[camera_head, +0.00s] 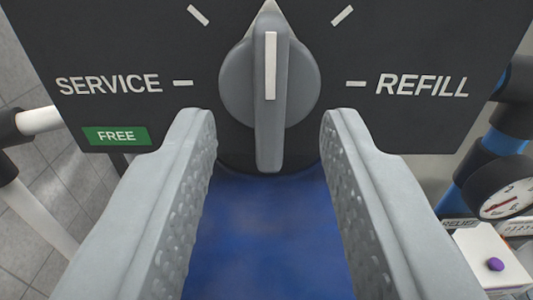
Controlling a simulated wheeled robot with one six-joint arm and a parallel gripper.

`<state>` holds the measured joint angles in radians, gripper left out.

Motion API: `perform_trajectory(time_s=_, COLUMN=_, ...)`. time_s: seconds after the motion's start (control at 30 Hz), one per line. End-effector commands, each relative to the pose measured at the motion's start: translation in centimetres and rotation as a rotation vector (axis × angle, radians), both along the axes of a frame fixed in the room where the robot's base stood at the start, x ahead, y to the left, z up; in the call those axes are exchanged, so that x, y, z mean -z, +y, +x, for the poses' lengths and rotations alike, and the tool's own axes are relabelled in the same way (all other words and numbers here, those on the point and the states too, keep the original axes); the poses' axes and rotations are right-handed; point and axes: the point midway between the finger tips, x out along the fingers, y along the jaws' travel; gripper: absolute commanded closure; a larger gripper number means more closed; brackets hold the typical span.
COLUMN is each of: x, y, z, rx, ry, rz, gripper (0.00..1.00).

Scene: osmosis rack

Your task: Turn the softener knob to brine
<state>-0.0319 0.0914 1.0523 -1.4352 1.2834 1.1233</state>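The softener knob (270,85) is a grey round dial with a raised bar handle and a white line, on a dark panel (370,30). Its handle stands upright, with the pointed tip and white line toward the top of the picture. The panel reads SERVICE on the left and REFILL on the right, with two slanted tick marks higher up. Any labels at those upper ticks are outside the view, and no brine label shows. My gripper (268,125) is open, its two grey fingers apart on either side of the handle's lower end, with nothing between them held.
A green FREE tag (116,136) is on the panel's lower left. A blue surface (268,235) lies below the panel. At right are a round gauge (505,198), blue and black pipework and a white box with a purple button (495,264). White pipe (40,120) is at left.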

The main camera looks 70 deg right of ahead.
Motion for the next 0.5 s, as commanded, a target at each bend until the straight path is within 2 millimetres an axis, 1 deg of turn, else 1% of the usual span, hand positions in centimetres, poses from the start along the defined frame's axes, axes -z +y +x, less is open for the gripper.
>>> perform_trajectory(time_s=0.03, x=0.0, y=1.0, z=-0.3, rx=-0.003, ry=0.0, rz=0.0, gripper=0.65)
perform_trajectory(time_s=0.5, x=0.0, y=8.6, z=-3.1, rx=-0.003, ry=-0.001, rz=0.0, gripper=0.65)
